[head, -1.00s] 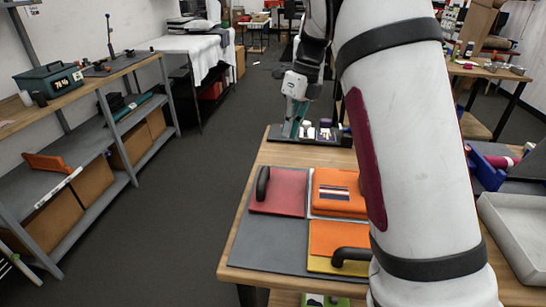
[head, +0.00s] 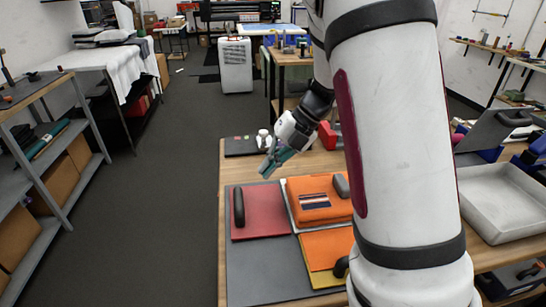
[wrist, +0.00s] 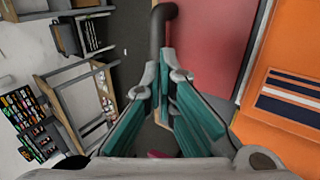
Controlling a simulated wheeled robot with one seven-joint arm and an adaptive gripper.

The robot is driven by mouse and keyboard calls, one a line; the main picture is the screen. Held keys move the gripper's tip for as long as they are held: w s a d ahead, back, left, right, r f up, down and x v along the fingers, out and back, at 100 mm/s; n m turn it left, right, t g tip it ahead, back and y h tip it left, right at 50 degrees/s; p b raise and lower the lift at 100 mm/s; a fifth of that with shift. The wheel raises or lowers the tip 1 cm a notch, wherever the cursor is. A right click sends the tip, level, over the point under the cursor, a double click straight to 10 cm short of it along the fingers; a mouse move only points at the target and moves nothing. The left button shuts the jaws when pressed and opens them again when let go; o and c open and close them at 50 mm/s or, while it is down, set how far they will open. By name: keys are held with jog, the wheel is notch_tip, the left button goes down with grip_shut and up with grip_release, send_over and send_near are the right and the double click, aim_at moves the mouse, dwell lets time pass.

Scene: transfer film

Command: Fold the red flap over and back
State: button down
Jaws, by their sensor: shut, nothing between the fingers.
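The red flap (head: 268,212) lies flat on the left part of the grey mat (head: 262,278) on the wooden table. A dark upright handle (head: 239,207) stands along its left edge. My gripper (head: 268,170) is above the table beyond the flap's far edge, apart from it. Its teal fingers are shut and empty. In the wrist view the fingers (wrist: 162,108) point toward the dark handle (wrist: 158,30), and the red flap (wrist: 210,45) lies to the right. Part of the handle is hidden behind the fingertips.
A folded orange cloth (head: 318,202) with stripes lies right of the red flap, with an orange and yellow piece (head: 325,252) nearer. My arm hides the table's middle. A white tray (head: 508,205) stands at the right. A grey shelf (head: 45,165) stands left across open floor.

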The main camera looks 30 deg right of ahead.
aim_at(242, 197)
jog(key=x, duration=0.8)
jog(key=shift+a+f, duration=0.25)
jog(key=shift+w+a+f+h+p, duration=0.1)
jog(key=shift+a+f+h+p, duration=0.2)
jog(key=shift+a+f+p, duration=0.15)
jog(key=shift+f, duration=0.3)
jog(key=v, duration=1.2)
jog(key=shift+d+r, duration=0.15)
jog(key=shift+r, duration=0.25)
